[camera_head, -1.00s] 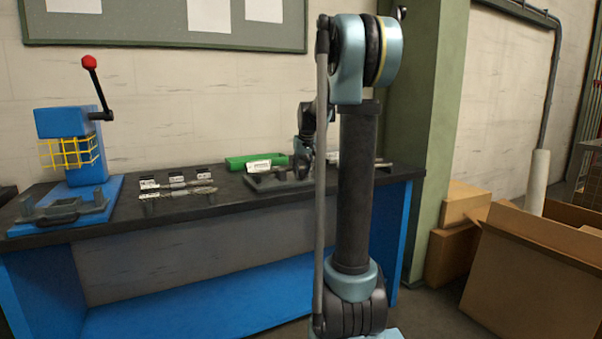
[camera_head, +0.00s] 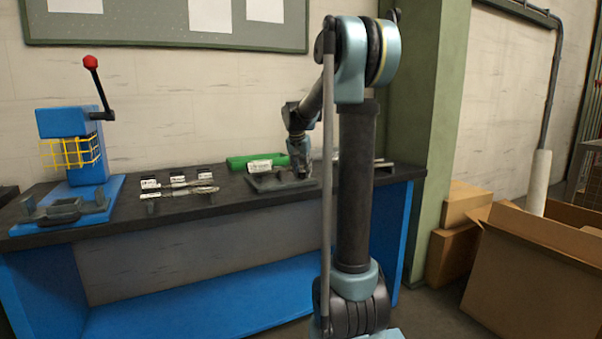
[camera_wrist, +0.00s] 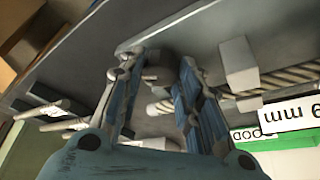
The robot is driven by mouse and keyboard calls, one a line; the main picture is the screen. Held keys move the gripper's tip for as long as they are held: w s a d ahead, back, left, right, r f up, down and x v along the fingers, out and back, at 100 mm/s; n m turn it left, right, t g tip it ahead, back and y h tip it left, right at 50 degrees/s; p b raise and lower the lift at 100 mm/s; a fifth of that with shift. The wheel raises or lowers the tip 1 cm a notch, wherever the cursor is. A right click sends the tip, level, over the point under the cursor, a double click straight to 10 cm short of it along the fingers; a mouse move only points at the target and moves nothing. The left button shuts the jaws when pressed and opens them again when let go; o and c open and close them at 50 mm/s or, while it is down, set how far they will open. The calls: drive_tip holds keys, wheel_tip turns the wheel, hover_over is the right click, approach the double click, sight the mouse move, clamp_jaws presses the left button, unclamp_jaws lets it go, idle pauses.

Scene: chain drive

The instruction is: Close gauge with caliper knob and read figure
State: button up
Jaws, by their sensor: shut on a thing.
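The gauge (camera_head: 262,184) is a dark grey plate with raised fittings, standing on the right part of the black bench. It carries a white label (camera_head: 259,166), too small to read in the head view. My gripper (camera_head: 302,175) points down at the gauge's right end. In the wrist view my gripper (camera_wrist: 158,74) has its two blue fingers on either side of the dark caliper knob (camera_wrist: 158,66), shut on it; the fingers partly hide it. A twisted rope-like piece (camera_wrist: 288,76) runs beside a grey block. A white sign there reads "9 mm", upside down (camera_wrist: 293,113).
A green tray (camera_head: 242,161) lies behind the gauge. Several twisted samples with small labels (camera_head: 178,188) lie on stands to its left. A blue press with a yellow guard (camera_head: 72,150) stands at the far left. Cardboard boxes (camera_head: 530,262) stand on the floor at right.

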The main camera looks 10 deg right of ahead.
drive_tip(key=shift+s, duration=0.1)
idle(0.3)
drive_tip(key=o, duration=1)
drive_tip(key=shift+o, duration=0.2)
drive_tip(key=v, duration=1.2)
drive_tip(key=shift+a+f, duration=0.1)
drive_tip(key=shift+f, duration=0.05)
drive_tip(key=s+d+f+n, duration=0.1)
drive_tip(key=s+f, duration=0.3)
drive_tip(key=s, duration=0.4)
drive_tip(key=s+d+f+n+y, duration=0.1)
drive_tip(key=s+f, duration=0.3)
drive_tip(key=s, duration=0.3)
drive_tip(key=s+d+f+n, duration=0.1)
drive_tip(key=s+f, duration=0.3)
drive_tip(key=s, duration=0.4)
drive_tip(key=s+f+n+g+y, duration=0.1)
drive_tip(key=s+f+n, duration=0.1)
drive_tip(key=s+f, duration=1.5)
drive_tip(key=shift+a+f+n+g, duration=0.25)
drive_tip(key=shift+n+g, duration=0.05)
drive_tip(key=shift+n, duration=0.1)
